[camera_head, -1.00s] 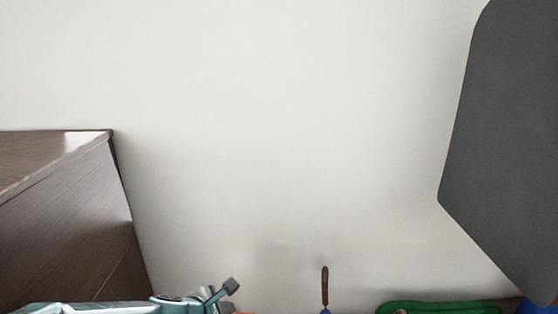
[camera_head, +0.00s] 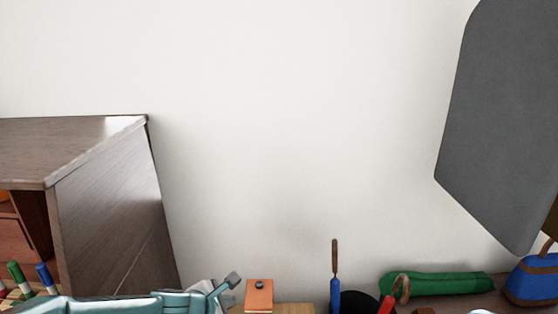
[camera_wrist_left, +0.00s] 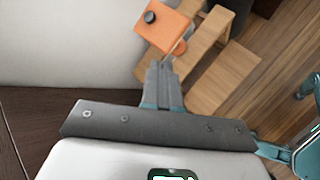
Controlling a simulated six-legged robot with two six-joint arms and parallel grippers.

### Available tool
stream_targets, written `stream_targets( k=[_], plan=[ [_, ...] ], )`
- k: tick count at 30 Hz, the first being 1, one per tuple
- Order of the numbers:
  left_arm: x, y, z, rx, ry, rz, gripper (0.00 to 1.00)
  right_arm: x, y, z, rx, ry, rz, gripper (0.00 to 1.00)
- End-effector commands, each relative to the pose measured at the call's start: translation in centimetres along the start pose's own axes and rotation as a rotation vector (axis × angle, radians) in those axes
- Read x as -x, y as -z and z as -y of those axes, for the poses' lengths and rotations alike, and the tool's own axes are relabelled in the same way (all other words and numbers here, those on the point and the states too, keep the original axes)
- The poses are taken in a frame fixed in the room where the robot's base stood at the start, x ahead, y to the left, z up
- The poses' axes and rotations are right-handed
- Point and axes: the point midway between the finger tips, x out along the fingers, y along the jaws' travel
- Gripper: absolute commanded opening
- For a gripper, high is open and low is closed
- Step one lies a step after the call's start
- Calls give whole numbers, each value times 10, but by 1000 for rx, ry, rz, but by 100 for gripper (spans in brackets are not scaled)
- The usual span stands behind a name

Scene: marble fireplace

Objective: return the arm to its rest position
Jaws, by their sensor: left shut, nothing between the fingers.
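My left arm comes in along the bottom left of the head view. Its left gripper (camera_head: 230,284) is small there, shut and empty, in front of the pale wall. In the left wrist view the grey fingers of the left gripper (camera_wrist_left: 162,74) are together with nothing between them. Behind them is an orange block with a dark knob (camera_wrist_left: 163,27), which also shows right of the gripper in the head view. My right gripper is not in view.
A dark wooden cabinet (camera_head: 112,215) stands at left, with coloured pens (camera_head: 42,275) near it. A large grey panel (camera_head: 500,130) fills the upper right. A green case (camera_head: 440,284), a blue item with a brown handle (camera_head: 335,285) and a blue-brown bag (camera_head: 530,282) line the lower right. The wall between is bare.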

Motion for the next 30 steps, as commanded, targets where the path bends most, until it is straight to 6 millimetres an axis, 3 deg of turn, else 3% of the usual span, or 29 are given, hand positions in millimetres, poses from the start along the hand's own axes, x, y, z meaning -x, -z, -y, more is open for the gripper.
stream_targets(
  k=[4, 8, 17, 20, 23, 27, 30],
  plan=[
    [-1, 0, -1, 2, 0, -1, 0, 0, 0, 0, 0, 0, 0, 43],
    [-20, 32, 13, 38, 45, -51, 0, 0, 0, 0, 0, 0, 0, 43],
    [-49, 93, 85, -29, 219, -147, 0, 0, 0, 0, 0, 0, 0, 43],
    [-54, 120, 123, -121, 308, -179, 0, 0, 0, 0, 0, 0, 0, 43],
    [-54, 151, 173, -268, 429, -195, 0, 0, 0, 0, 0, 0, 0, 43],
    [-39, 192, 261, -630, 643, -119, 0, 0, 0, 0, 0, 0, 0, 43],
    [-24, 202, 304, -885, 730, 2, 0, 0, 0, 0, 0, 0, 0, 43]
  ],
)
